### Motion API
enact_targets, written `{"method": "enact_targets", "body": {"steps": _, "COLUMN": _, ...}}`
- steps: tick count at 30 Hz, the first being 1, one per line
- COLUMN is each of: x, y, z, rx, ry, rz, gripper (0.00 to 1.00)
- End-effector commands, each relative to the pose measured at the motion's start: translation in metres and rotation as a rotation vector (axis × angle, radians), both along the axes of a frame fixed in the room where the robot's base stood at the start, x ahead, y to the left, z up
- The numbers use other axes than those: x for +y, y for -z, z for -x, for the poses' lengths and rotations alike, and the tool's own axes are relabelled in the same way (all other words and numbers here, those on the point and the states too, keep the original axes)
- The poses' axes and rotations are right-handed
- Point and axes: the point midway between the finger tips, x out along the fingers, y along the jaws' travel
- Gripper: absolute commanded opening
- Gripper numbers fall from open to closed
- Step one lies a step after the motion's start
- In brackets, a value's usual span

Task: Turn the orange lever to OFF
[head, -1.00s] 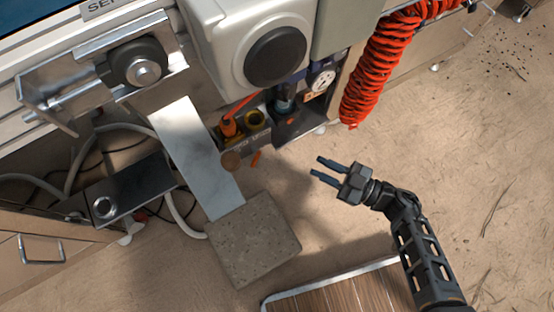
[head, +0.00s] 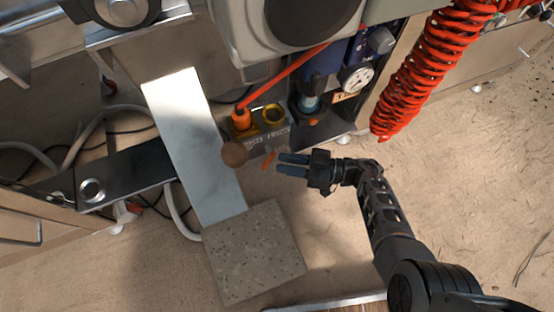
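The small orange lever (head: 268,160) shows at the front of a grey valve block (head: 276,141), just right of a round brown knob (head: 234,154). The block bears small lettering that I cannot read clearly. My gripper (head: 280,164) is just right of the lever, its two fingers pointing left towards it with a gap between them. The fingers look open and empty. The fingertips are very close to the lever, but I cannot tell whether they touch it.
An orange fitting with a red hose (head: 242,119) and a yellow ring fitting (head: 272,116) sit above the block. A gauge (head: 357,79) and a red coiled hose (head: 437,68) are up right. A metal strip (head: 193,135) and stone slab (head: 254,254) lie left and below.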

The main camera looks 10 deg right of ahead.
Motion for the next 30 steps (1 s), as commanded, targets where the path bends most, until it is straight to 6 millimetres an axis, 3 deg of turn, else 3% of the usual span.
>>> {"method": "enact_targets", "body": {"steps": 7, "x": 0.025, "y": 0.0, "z": -0.007, "rx": 0.0, "ry": -0.001, "rz": 0.0, "gripper": 0.26}}
{"method": "enact_targets", "body": {"steps": 18, "x": 0.029, "y": 0.0, "z": -0.008, "rx": 0.0, "ry": 0.002, "rz": 0.0, "gripper": 0.26}}
{"method": "enact_targets", "body": {"steps": 27, "x": 0.029, "y": 0.0, "z": -0.008, "rx": 0.0, "ry": 0.001, "rz": 0.0, "gripper": 0.0}}
{"method": "enact_targets", "body": {"steps": 30, "x": 0.029, "y": 0.0, "z": -0.008, "rx": 0.0, "ry": 0.001, "rz": 0.0, "gripper": 0.0}}
